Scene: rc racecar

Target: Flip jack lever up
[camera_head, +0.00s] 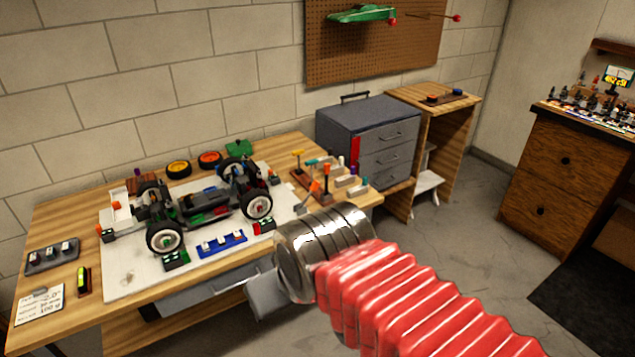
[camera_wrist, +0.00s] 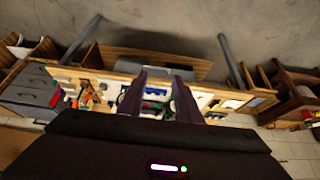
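The RC car chassis (camera_head: 205,205) stands on a white board (camera_head: 130,275) on the wooden workbench. Small dark green blocks sit by its wheels, one at the front left wheel (camera_head: 176,260) and one with red by the front right wheel (camera_head: 264,228). I cannot tell which part is the jack lever, or its position. My gripper (camera_wrist: 160,78) shows two dark fingers apart with nothing visible between them. The wrist view looks from a distance across the bench, with the chassis (camera_wrist: 155,93) small between and behind the fingers. In the head view my arm hides the bench's front right.
A blue tray (camera_head: 222,243) with white pieces lies before the car. A tool rack (camera_head: 325,185) and grey drawer cabinet (camera_head: 368,140) stand to the right. A grey switch strip (camera_head: 52,256) and a paper card (camera_head: 40,304) lie at left. Open floor lies right of the bench.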

